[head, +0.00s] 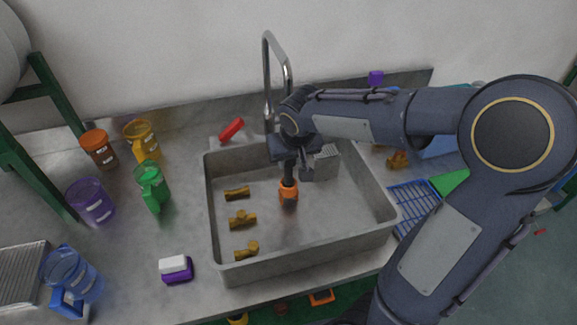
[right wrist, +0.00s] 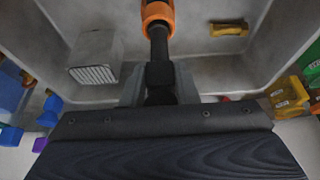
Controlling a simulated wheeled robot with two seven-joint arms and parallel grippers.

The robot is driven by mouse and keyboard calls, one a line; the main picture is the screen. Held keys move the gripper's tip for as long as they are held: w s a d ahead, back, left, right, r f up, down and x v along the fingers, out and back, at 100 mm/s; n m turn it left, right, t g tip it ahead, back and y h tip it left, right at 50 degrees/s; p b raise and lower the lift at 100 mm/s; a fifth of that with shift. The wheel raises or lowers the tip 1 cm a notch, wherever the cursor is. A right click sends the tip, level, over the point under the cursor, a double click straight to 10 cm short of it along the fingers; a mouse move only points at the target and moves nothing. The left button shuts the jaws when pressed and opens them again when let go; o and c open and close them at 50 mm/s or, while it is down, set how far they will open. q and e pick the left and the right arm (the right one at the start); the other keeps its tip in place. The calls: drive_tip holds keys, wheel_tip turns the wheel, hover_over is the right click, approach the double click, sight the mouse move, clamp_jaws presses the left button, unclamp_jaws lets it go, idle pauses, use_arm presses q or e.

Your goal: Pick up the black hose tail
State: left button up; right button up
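The black hose tail (right wrist: 159,42) has an orange nut (right wrist: 157,12) at its far end. In the right wrist view it stands between the grey fingers of my right gripper (right wrist: 160,88), which appear closed against its sides. In the head view my right gripper (head: 290,160) is over the sink, with the black tail pointing down below it and the orange nut (head: 288,191) at the lower end. I cannot tell whether the nut touches the sink floor. The tail's upper part is hidden by the gripper. My left gripper is not in view.
The grey sink (head: 225,275) has walls around the gripper. Several brass fittings (head: 242,219) lie on its left floor, and a grey ribbed block (head: 326,160) is at the back. The tap (head: 268,85) rises close behind my arm. Coloured jugs (head: 152,185) stand to the left.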

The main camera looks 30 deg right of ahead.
drive_tip(key=shift+c, duration=1.4)
drive_tip(key=shift+r, duration=0.2)
